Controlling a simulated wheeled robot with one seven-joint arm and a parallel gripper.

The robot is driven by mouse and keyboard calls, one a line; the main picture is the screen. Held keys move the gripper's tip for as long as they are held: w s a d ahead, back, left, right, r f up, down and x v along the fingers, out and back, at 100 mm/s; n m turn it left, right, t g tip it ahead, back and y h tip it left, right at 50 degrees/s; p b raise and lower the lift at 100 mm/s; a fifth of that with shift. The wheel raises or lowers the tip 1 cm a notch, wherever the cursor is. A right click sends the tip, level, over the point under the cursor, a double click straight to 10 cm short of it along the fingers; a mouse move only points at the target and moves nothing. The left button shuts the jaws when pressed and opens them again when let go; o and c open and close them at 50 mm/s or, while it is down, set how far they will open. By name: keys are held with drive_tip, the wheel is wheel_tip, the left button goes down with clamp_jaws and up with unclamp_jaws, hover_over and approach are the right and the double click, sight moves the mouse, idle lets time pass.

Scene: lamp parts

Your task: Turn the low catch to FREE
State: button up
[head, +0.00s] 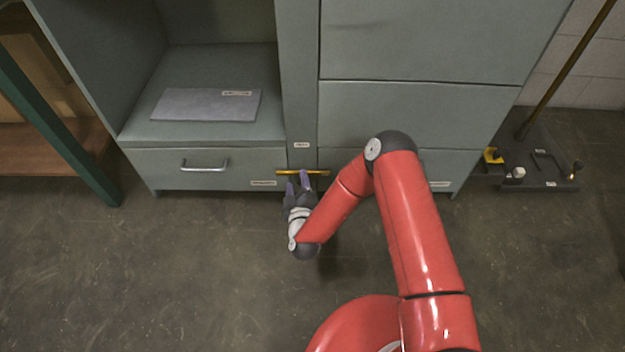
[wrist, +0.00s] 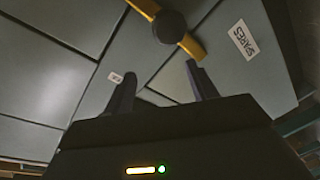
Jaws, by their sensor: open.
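The low catch (head: 302,172) is a yellow bar low on the grey cabinet, on the post between the left drawer and the right fronts. In the head view it lies about level. In the wrist view the catch (wrist: 170,27) shows a dark round hub with yellow arms on both sides. My gripper (head: 299,178) is just in front of it, its fingers apart. In the wrist view the open gripper (wrist: 160,85) has nothing between its fingertips, and the catch shows beyond them. I cannot tell whether a finger touches the bar. A small label (head: 302,145) sits above the catch; its text is unreadable.
A drawer with a metal handle (head: 204,165) is left of the catch. A grey sheet (head: 207,104) lies on the open shelf above. A label reading SPARES (wrist: 243,40) shows in the wrist view. A dark base with a pole (head: 540,160) stands right. The floor in front is clear.

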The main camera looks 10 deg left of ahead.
wheel_tip(320, 180, down, 4)
drive_tip(key=s+d+f+t+h, duration=0.1)
drive_tip(key=s+d+h, duration=0.1)
drive_tip(key=s, duration=0.1)
drive_tip(key=shift+m, duration=0.3)
drive_tip(key=x, duration=0.4)
drive_tip(key=b+x, duration=0.1)
drive_tip(key=x, duration=0.2)
drive_tip(key=shift+w+d+r, duration=0.15)
drive_tip(key=shift+w+r, duration=0.1)
drive_tip(key=shift+w, duration=0.2)
clamp_jaws()
